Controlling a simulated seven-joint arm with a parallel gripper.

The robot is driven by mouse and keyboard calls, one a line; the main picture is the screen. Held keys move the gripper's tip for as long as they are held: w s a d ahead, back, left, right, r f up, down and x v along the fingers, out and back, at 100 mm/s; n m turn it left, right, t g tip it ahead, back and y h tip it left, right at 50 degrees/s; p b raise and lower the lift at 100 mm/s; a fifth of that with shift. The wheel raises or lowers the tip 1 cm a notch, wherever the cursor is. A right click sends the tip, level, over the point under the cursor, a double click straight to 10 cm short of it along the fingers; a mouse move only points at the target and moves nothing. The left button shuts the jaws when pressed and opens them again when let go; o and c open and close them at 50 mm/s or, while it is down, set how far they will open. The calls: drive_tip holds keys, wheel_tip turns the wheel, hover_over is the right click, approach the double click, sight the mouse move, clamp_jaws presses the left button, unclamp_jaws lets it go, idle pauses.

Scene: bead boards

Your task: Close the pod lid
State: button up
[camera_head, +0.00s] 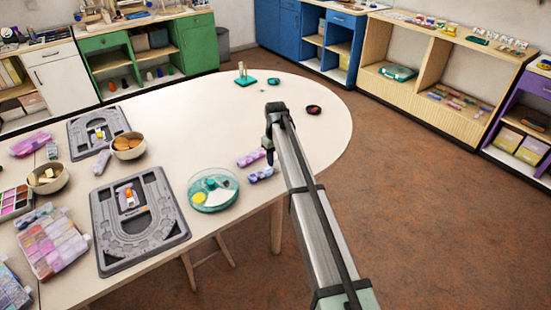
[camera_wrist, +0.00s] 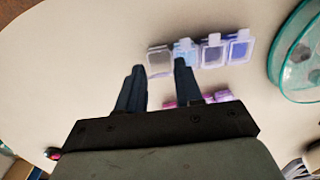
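A short row of small clear pods with purple, blue and greyish contents (camera_wrist: 212,54) lies on the table in the wrist view. It shows as a bluish-purple strip (camera_head: 261,175) in the head view. A second, pink row (camera_head: 250,158) lies beside it; in the wrist view the pink row (camera_wrist: 222,96) is partly hidden by my gripper. I cannot tell which pod lid is open. My gripper (camera_wrist: 160,72) is open, its two dark fingers apart with nothing seen held between them. The left fingertip is beside the greyish pod and the right one overlaps the light-blue pod in view; contact cannot be told.
A round teal-rimmed dish (camera_head: 213,204) stands left of the pod rows. Grey bead boards (camera_head: 108,253), bowls (camera_head: 128,153) and bead cases (camera_head: 52,245) crowd the left side. A green stand (camera_head: 245,82) and a dark red dish (camera_head: 314,110) stand farther back. The table's middle is clear.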

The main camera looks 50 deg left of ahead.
drive_tip(key=c, duration=0.6)
drive_tip(key=shift+s+d+f+y, duration=0.1)
drive_tip(key=shift+d+f+y, duration=0.05)
drive_tip(key=shift+d+y, duration=0.5)
drive_tip(key=shift+a+f+y, duration=0.1)
drive_tip(key=shift+f+y, duration=0.05)
drive_tip(key=shift+y, duration=0.6)
drive_tip(key=o, duration=1.1)
drive_tip(key=v, duration=1.4)
drive_tip(key=shift+f, duration=0.1)
